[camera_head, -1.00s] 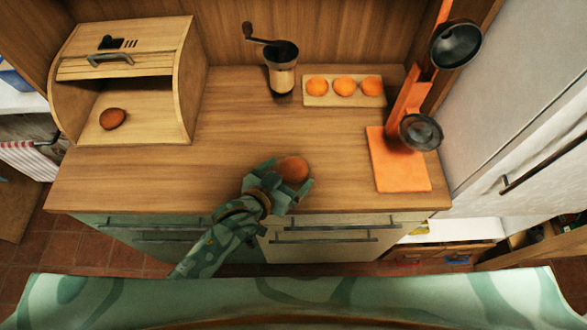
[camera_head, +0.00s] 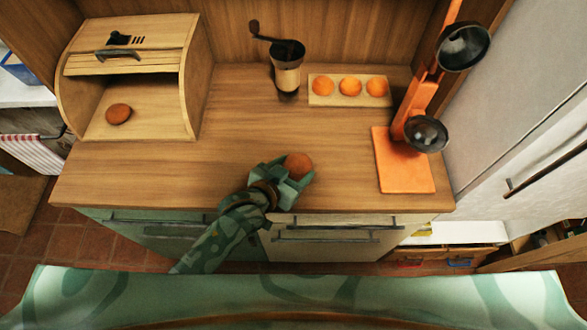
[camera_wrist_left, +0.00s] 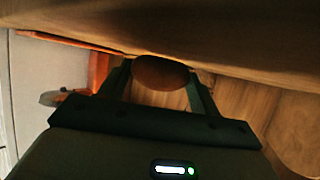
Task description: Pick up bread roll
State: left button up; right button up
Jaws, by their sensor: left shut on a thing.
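A round brown bread roll (camera_head: 299,165) is near the front edge of the wooden counter, in the head view. My left gripper (camera_head: 295,177) comes in from the front and is shut on this roll. In the left wrist view the roll (camera_wrist_left: 161,73) sits between the two fingers of my left gripper (camera_wrist_left: 160,82). I cannot tell whether the roll touches the counter or is slightly above it. A second brown roll (camera_head: 118,114) lies inside the open wooden bread box (camera_head: 190,90) at the left. My right gripper is not in view.
A coffee grinder (camera_head: 286,75) stands at the back. Beside it is a small board (camera_head: 317,100) with three orange round things. An orange stand (camera_head: 405,175) with dark metal bowls or ladles is at the right. The middle of the counter (camera_head: 235,125) is clear.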

pick_arm(q)
jog(key=s+a+r+p, duration=0.1)
jog(key=s+r+p, duration=0.2)
jog(key=s+r, duration=0.2)
notch_tip(320, 180, up, 4)
jog(key=shift+f+p, duration=0.25)
jog(key=shift+p, duration=0.1)
jog(key=s+r, duration=0.1)
jog(key=s, duration=0.1)
jog(key=s+a+r, duration=0.1)
jog(key=s, duration=0.2)
jog(key=s+a+r+p, duration=0.1)
jog(key=s, duration=0.2)
jog(key=shift+s+a+r, duration=0.15)
jog(key=shift+s, duration=0.1)
jog(key=w+a+n+t+y+b, duration=0.2)
jog(key=w+a+n+y, duration=0.3)
jog(key=a, duration=0.4)
jog(key=w+a+r+b, duration=0.1)
jog(key=w+a+r, duration=0.1)
jog(key=w+r, duration=0.1)
jog(key=w+a+r+n+y+b, duration=0.1)
jog(key=w+a+r, duration=0.2)
jog(key=r, duration=0.2)
jog(key=w+a+r+y+b, duration=0.1)
jog(key=w+a+r, duration=0.1)
jog(key=w+r, duration=0.2)
jog(key=shift+a+n, duration=0.3)
jog(key=shift+n, duration=0.1)
jog(key=shift+w, duration=0.1)
